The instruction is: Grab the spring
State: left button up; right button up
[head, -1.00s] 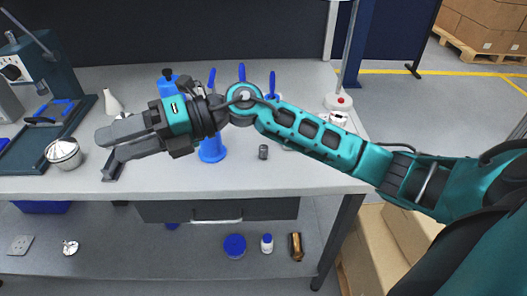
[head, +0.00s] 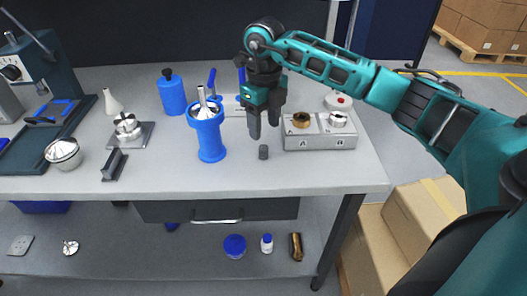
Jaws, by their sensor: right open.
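A small dark grey cylinder (head: 263,152) stands upright on the workbench near its front edge. It may be the spring, but it is too small for me to make out coils. My right gripper (head: 264,124) points down just above and behind it in the picture. Its two fingers are apart with nothing between them. I cannot tell the exact height of the fingertips over the cylinder. My left gripper is not in view.
A metal block marked A and B (head: 318,142) stands close on the right. A blue bottle (head: 172,95), a silver part on a plate (head: 128,126) and a dark holder (head: 114,165) are further left.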

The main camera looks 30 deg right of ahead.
aim_at(264, 148)
jog(key=f, duration=0.7)
jog(key=shift+s+a+f, duration=0.1)
jog(key=shift+a+f, duration=0.1)
jog(key=shift+f, duration=0.15)
grip_shut()
